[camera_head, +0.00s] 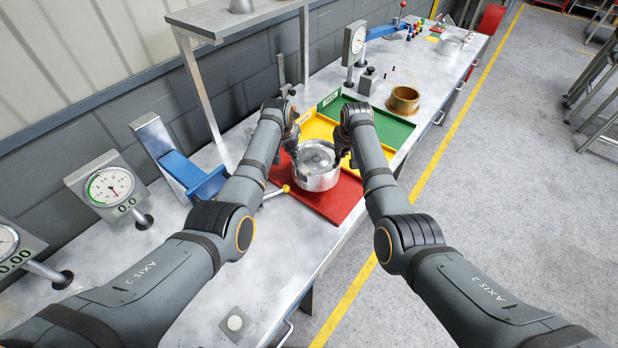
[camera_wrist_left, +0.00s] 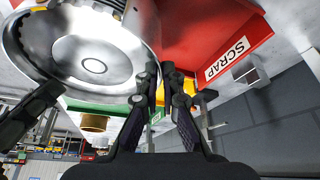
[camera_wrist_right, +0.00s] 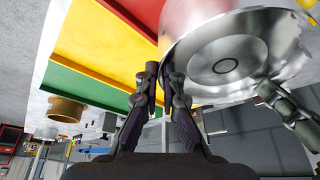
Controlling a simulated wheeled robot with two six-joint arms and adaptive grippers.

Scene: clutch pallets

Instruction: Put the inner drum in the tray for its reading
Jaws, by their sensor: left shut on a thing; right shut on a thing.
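The inner drum (camera_head: 318,178), a shiny silver round part, is upright between my two grippers at the red tray (camera_head: 345,204). My left gripper (camera_head: 291,146) is shut on its left rim; in the left wrist view the fingertips (camera_wrist_left: 165,78) meet at the drum's edge (camera_wrist_left: 92,62). My right gripper (camera_head: 344,160) is shut on the right rim; it also shows in the right wrist view (camera_wrist_right: 165,84) beside the drum wall (camera_wrist_right: 235,58). The red tray carries a SCRAP label in the left wrist view (camera_wrist_left: 226,60). Whether the drum touches the tray is unclear.
A yellow tray (camera_head: 316,129) and a green tray (camera_head: 392,131) lie beyond the red one. A brass ring (camera_head: 403,100) stands behind the green tray. Dial gauges (camera_head: 110,187) and a blue stand (camera_head: 190,172) are at the left. The front bench area is mostly clear.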

